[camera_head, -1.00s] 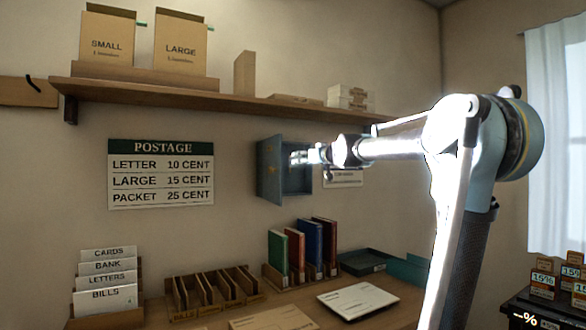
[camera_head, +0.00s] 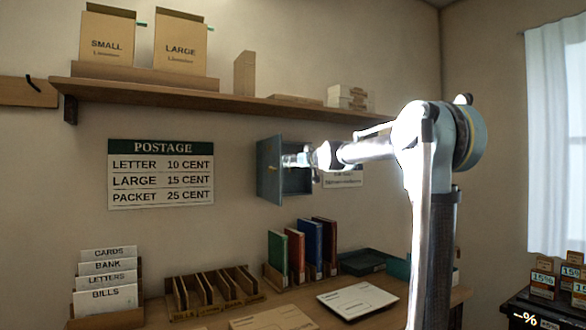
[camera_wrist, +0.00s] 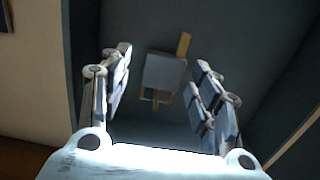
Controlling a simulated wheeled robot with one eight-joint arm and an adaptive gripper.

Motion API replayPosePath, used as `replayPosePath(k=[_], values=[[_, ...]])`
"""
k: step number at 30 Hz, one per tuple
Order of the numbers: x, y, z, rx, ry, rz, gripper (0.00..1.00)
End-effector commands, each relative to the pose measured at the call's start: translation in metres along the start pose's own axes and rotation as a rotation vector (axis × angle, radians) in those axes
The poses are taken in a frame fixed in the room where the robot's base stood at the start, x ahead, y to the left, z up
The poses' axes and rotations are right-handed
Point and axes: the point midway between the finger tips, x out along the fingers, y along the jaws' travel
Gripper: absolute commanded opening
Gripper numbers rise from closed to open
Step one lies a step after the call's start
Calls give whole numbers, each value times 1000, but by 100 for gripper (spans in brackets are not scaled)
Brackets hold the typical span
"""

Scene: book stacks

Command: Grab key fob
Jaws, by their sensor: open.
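The key fob (camera_wrist: 165,72) shows in the wrist view inside a small blue-grey wall cabinet (camera_head: 268,186). It is a grey block with a yellowish strip above it and thin yellowish prongs below. My gripper (camera_wrist: 161,64) is open, with one finger on each side of the fob in the picture. I cannot tell how much depth lies between the fingertips and the fob, and no contact shows. In the head view my gripper (camera_head: 292,159) reaches into the cabinet's open front. The fob cannot be made out there.
The cabinet door (camera_head: 268,170) stands open on the left. A wooden shelf (camera_head: 215,98) with boxes runs above. Below, a desk (camera_head: 290,302) holds upright books (camera_head: 309,248), file racks and papers. A postage sign (camera_head: 160,174) hangs at left.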

Motion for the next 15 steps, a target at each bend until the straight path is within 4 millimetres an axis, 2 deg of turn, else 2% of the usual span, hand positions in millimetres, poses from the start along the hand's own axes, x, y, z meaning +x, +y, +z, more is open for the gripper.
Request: replayPosePath(k=[8, 13, 15], values=[[2, 0, 0, 0, 0, 0, 57], [2, 0, 0, 0, 0, 0, 18], [2, 0, 0, 0, 0, 0, 16]])
